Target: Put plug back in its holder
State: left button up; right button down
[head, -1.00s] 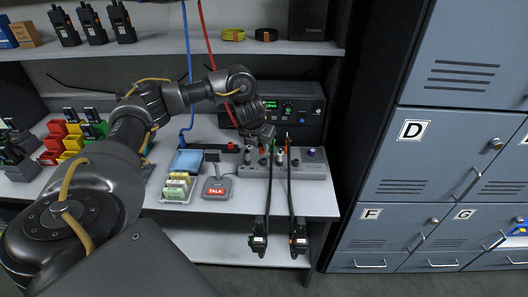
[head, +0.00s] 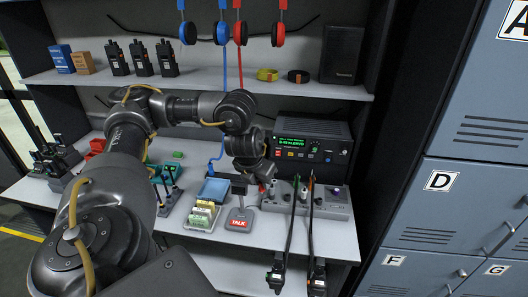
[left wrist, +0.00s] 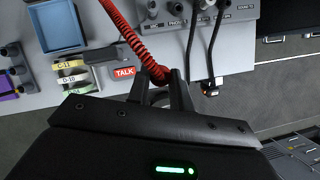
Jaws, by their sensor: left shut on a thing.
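My left gripper (head: 263,180) is above the desk, at the left end of the grey socket panel (head: 338,208). In the left wrist view its two black fingers (left wrist: 160,88) are shut at the end of a red coiled cord (left wrist: 134,38). The plug itself is mostly hidden between the fingers. In the head view the red cord (head: 239,75) runs down from the headsets and passes behind my arm. I cannot clearly make out the plug's holder; a dark bar (left wrist: 116,54) lies left of the fingers, by the TALK label. My right gripper is not in view.
The TALK pad (head: 240,221) and the coloured label stack (head: 203,216) stand left of the panel. Two black cables (head: 309,235) hang from the panel over the desk edge. A radio set (head: 312,142) stands behind. Lockers (head: 437,200) are at the right.

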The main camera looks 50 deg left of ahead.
pick_arm(q)
jog(key=shift+w+d+n, duration=0.15)
jog(key=shift+d+n, duration=0.25)
jog(key=shift+d, duration=0.05)
jog(key=s+d+r+n+g, duration=0.1)
jog(key=d+n+g, duration=0.3)
jog(key=d+n, duration=0.7)
jog(key=s+d+r+n+g+h, duration=0.1)
jog(key=d+r+n+g, duration=0.3)
jog(key=d+n, duration=0.6)
jog(key=n, duration=1.1)
jog(key=shift+d+g, duration=0.4)
